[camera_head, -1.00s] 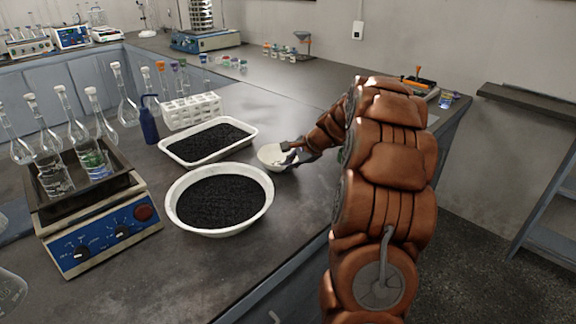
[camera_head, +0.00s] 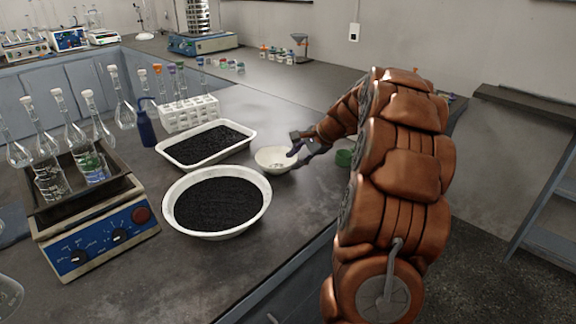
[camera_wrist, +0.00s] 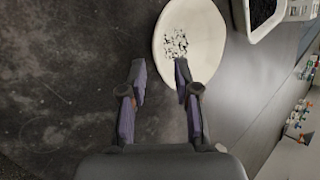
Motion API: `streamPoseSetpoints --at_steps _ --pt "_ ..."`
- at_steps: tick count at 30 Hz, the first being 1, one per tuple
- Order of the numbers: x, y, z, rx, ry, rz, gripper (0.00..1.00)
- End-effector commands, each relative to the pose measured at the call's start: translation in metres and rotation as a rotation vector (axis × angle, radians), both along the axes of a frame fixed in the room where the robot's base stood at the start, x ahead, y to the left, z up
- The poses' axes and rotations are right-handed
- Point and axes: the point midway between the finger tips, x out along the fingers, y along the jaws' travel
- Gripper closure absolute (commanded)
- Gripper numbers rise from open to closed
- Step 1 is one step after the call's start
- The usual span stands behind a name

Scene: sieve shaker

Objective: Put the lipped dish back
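A small white dish (camera_head: 268,160) with dark bits inside stands on the dark bench, right of the two black-filled containers; I take it to be the lipped dish. My gripper (camera_head: 300,146) is at the dish's right edge. In the wrist view my gripper (camera_wrist: 160,72) has its fingers apart with nothing held between them. The right finger overlaps the dish's edge; the left finger is outside it, over the bench. I cannot tell whether either touches.
A round white basin (camera_head: 174,217) and a rectangular white tray (camera_head: 172,158), both with black grains, stand left of the dish. A blue device (camera_head: 72,259) with flasks is at left. Bare bench lies in front.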

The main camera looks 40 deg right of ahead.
Motion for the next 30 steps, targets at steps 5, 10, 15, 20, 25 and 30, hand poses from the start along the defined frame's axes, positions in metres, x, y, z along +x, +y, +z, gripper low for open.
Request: streamPoseSetpoints --at_steps 5,10,15,20,25,30 --pt "-0.019 -0.008 0.027 0.0 -0.001 0.0 0.69" --pt "-0.032 -0.014 0.043 0.0 -0.001 0.001 0.69" --pt "-0.038 -0.016 0.05 0.002 0.001 0.001 0.69" --pt "-0.038 -0.016 0.05 0.002 0.002 0.002 0.69" --pt "-0.038 -0.016 0.05 0.002 0.002 0.002 0.69" --pt "-0.038 -0.016 0.05 0.002 0.001 0.001 0.69"
